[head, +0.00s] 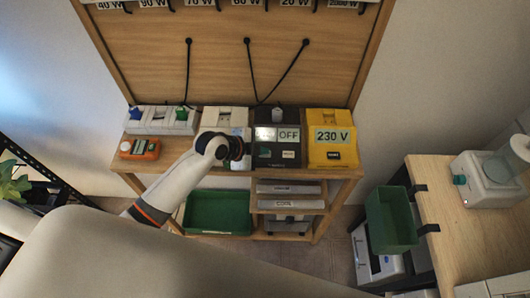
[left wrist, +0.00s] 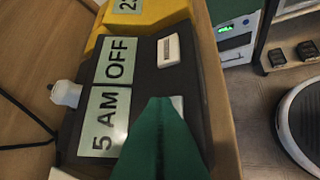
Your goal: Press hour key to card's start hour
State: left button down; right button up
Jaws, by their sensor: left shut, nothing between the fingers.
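The black timer box (head: 278,164) stands on the wooden bench between a white-topped unit and a yellow box. In the left wrist view, the black box (left wrist: 152,82) has two pale displays: the hour display (left wrist: 104,122) reads 5 AM and the other (left wrist: 121,60) reads OFF. A white key (left wrist: 168,50) sits beside OFF. A second pale key (left wrist: 178,104) is partly hidden behind my left gripper (left wrist: 160,102). The green fingers are shut and empty, over that key; contact cannot be told. In the head view my left gripper (head: 236,148) is left of the box. I see no readable card.
The yellow box (head: 331,152) reads 230 V. An orange device (head: 139,149) and a white socket strip (head: 160,120) stand left on the bench. A green tray (head: 217,213) is on the shelf below. Black cords (head: 250,75) hang from the back panel.

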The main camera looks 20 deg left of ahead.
pick_arm(q)
jog(key=shift+f, duration=0.15)
dwell(0.3)
jog(key=shift+r+p, duration=0.7)
jog(key=shift+r, duration=0.1)
notch_tip(320, 180, up, 3)
jog(key=shift+r+p, duration=0.1)
jog(key=shift+p, duration=0.95)
jog(key=shift+r, duration=0.9)
